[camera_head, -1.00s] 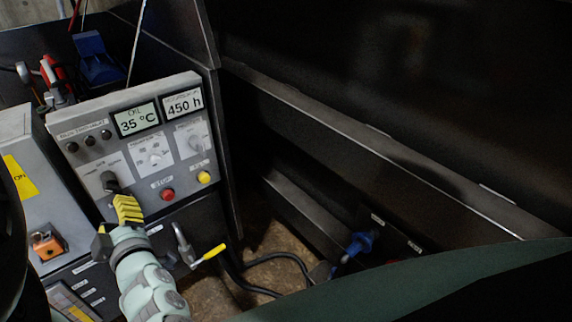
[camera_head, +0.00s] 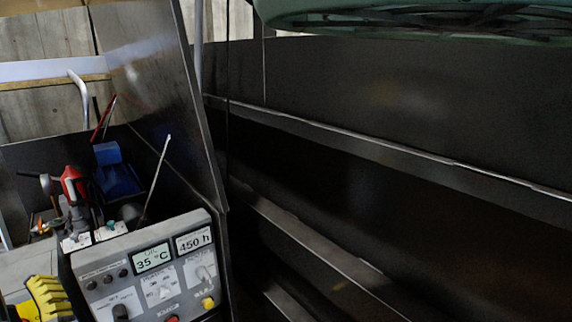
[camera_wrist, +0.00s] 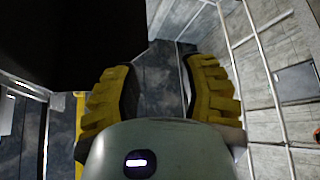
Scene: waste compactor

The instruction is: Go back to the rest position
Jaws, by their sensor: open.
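My gripper (camera_wrist: 160,85) shows in the wrist view with its two yellow ribbed fingers apart and nothing between them. In the head view a yellow finger of my gripper (camera_head: 48,298) shows at the lower left, left of the control panel (camera_head: 140,278); the rest of it is cut off by the picture edge. The panel has a display reading 35 °C, a display reading 450 h, dark knobs, a red button and a yellow button (camera_head: 208,302). The gripper looks apart from the panel, though its distance is hard to tell.
Behind the panel are a red-handled part (camera_head: 72,185) and a blue part (camera_head: 117,175). A thin pale rod (camera_head: 157,178) rises beside them. A large dark metal wall with ledges (camera_head: 390,150) fills the right. The wrist view shows grey wall panels and pale rails (camera_wrist: 262,75).

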